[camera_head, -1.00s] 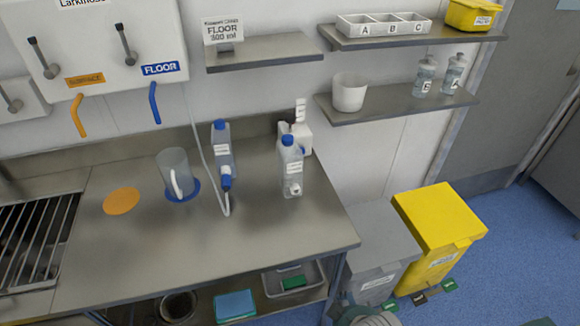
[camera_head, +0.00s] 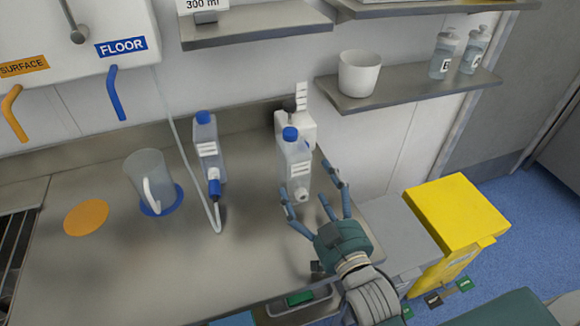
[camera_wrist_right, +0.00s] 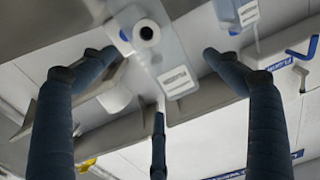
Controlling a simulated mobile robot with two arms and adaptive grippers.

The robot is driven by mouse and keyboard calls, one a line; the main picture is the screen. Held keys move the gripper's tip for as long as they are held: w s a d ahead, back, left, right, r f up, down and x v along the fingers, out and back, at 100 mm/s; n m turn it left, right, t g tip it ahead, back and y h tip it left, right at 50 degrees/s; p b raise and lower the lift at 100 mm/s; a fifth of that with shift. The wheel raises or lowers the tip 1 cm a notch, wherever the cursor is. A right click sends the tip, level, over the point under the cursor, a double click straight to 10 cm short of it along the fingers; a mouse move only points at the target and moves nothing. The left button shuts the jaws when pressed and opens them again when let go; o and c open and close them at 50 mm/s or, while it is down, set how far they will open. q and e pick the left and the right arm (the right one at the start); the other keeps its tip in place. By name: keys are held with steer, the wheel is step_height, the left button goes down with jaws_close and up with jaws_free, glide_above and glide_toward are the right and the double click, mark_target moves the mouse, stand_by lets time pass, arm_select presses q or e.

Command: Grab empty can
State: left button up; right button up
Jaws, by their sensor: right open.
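A clear plastic can with a blue cap, white label and white tap (camera_head: 293,160) stands upright on the steel bench near its right end. It looks see-through, with no visible contents. It also shows in the right wrist view (camera_wrist_right: 173,63). My right gripper (camera_head: 312,188) is open and empty, its spread fingers just in front and to the right of this can. A second can with a blue cap (camera_head: 207,145) stands to the left, with a hose at its blue front tap. In the right wrist view, my gripper's (camera_wrist_right: 156,75) fingers spread around the can's picture; contact cannot be told.
A white container (camera_head: 302,124) stands behind the can. A clear jug (camera_head: 150,175) sits on a blue disc to the left. A shelf (camera_head: 420,88) with a white beaker (camera_head: 359,72) is above right. The front of the bench (camera_head: 120,265) is clear.

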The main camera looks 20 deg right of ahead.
mark_target(306, 175)
steer(key=w, duration=0.3)
steer(key=shift+w+r, duration=0.1)
steer(key=shift+w, duration=0.15)
steer(key=w+p, duration=0.1)
steer(key=w, duration=0.1)
steer(key=w+p, duration=0.1)
steer(key=w, duration=0.2)
steer(key=shift+w+a+r, duration=0.15)
steer(key=shift+w, duration=0.2)
steer(key=shift+s, duration=0.1)
steer(key=shift+c, duration=0.5)
steer(key=c, duration=0.8)
arm_select(q)
steer(key=s+r, duration=0.2)
steer(key=s, duration=0.1)
steer(key=shift+r, duration=0.15)
arm_select(e)
steer(key=c, duration=0.5)
